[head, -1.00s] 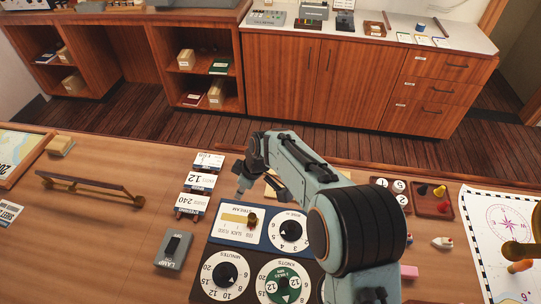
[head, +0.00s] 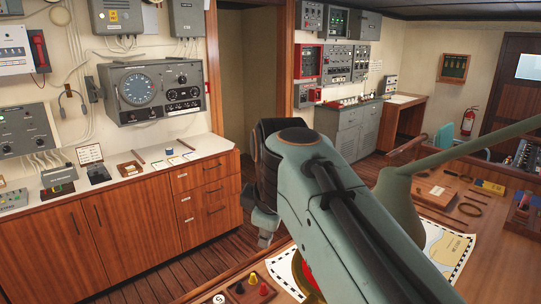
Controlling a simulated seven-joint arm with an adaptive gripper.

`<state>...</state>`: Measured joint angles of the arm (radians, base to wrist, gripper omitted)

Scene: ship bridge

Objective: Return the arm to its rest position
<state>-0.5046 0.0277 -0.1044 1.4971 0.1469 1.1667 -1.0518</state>
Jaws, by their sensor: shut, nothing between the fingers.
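My arm reaches up across the middle of the head view, its large forearm close to the camera. My gripper (head: 265,237) hangs at the arm's far end, pointing down, left of the forearm. It is shut, with nothing held. The forearm hides part of the desk and the chart.
A wooden tray with coloured pieces (head: 263,288) and a chart (head: 286,271) lie on the near desk below. A green-grey lamp-like fixture (head: 402,195) stands right of my arm. The wooden cabinet (head: 120,235) with a white top is beyond, across a strip of floor.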

